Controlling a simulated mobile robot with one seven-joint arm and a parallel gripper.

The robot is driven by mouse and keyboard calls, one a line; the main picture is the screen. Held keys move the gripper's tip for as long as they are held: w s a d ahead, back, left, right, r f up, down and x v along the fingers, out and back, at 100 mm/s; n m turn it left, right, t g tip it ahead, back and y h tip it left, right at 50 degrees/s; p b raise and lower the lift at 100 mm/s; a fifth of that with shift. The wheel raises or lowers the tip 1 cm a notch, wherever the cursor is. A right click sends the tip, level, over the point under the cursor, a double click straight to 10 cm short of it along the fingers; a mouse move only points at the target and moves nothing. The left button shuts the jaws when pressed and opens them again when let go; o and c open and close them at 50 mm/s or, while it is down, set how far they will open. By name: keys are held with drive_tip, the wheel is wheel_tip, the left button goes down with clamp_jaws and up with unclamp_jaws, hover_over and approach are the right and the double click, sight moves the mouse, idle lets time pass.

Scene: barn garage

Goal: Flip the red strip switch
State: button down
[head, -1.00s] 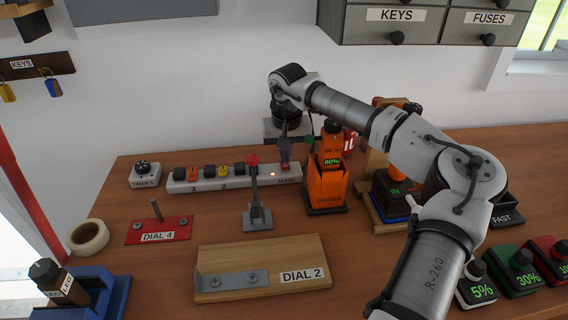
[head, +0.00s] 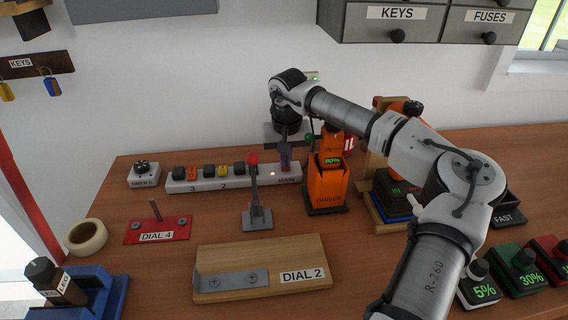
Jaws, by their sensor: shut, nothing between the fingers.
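The power strip (head: 232,185) is a long white bar near the back of the workbench, with several black, orange and yellow plugs or switches along it. It is marked 3, 2 and MAIN.
A lever with a red knob (head: 252,159) stands just in front of the strip, left of my gripper. The orange driver in its charger (head: 326,185) stands close on the right. A DIAL 2 board (head: 300,250) lies in front. Bare wood shows between the DIAL 4 plate (head: 158,231) and the lever.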

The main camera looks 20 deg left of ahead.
wheel_tip(320, 180, up, 7)
drive_tip(key=p, duration=0.4)
drive_tip(key=shift+p, duration=0.4)
idle(0.4)
